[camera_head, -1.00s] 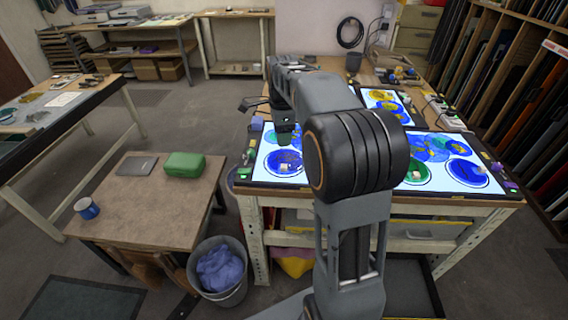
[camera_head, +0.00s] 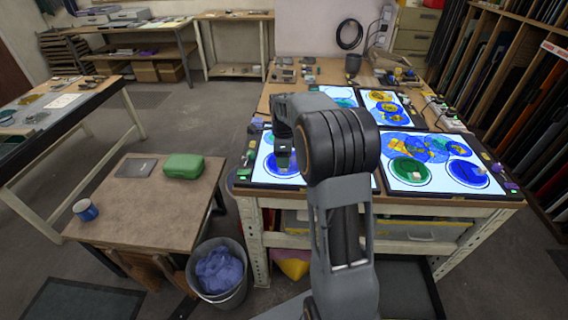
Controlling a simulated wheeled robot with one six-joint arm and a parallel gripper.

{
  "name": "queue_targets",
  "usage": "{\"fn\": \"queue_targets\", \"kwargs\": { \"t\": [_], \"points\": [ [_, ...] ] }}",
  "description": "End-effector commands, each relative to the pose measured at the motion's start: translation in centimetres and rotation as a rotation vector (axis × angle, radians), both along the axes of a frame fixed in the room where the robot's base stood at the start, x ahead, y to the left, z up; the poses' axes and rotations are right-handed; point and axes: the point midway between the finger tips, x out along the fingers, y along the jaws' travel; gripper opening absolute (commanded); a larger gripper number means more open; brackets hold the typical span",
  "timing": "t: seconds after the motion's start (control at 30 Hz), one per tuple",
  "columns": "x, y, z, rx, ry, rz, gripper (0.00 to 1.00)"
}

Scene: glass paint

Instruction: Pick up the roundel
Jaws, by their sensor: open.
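Several round glass pieces lie on the lit panels of the workbench, and I cannot tell which one is the roundel of the task. A blue roundel (camera_head: 270,166) lies on the front left light panel (camera_head: 252,178), partly hidden by my gripper. My gripper (camera_head: 284,168) points down just over it, open; I cannot tell whether it touches the glass. A green roundel (camera_head: 408,171) and another blue roundel (camera_head: 467,173) lie on the front right light panel (camera_head: 430,187). My arm hides much of the front left panel.
Yellow and blue discs lie on the rear panel (camera_head: 384,93). Small blocks and tools line the panel edges. A low table (camera_head: 150,215) at left holds a green case (camera_head: 183,167) and a blue mug (camera_head: 86,210). A bin (camera_head: 222,283) stands on the floor before the bench.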

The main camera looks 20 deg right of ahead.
Motion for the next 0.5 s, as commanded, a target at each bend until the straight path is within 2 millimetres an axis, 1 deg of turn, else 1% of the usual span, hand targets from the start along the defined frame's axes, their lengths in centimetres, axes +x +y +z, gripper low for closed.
{"fn": "queue_targets", "kwargs": {
  "t": [0.03,0.1,0.23,0.33,0.5],
  "points": [
    [-0.1,0.1,-0.8,0.001,0.005,0.000,0.53],
    [-0.2,0.2,-1.8,0.001,0.006,0.000,0.53],
    [-0.2,0.2,-3.2,0.001,0.003,0.000,0.53],
    [-0.2,0.2,-3.8,0.001,0.003,0.000,0.53],
    [-0.2,0.2,-4.0,0.001,0.002,0.001,0.53]
  ]
}}
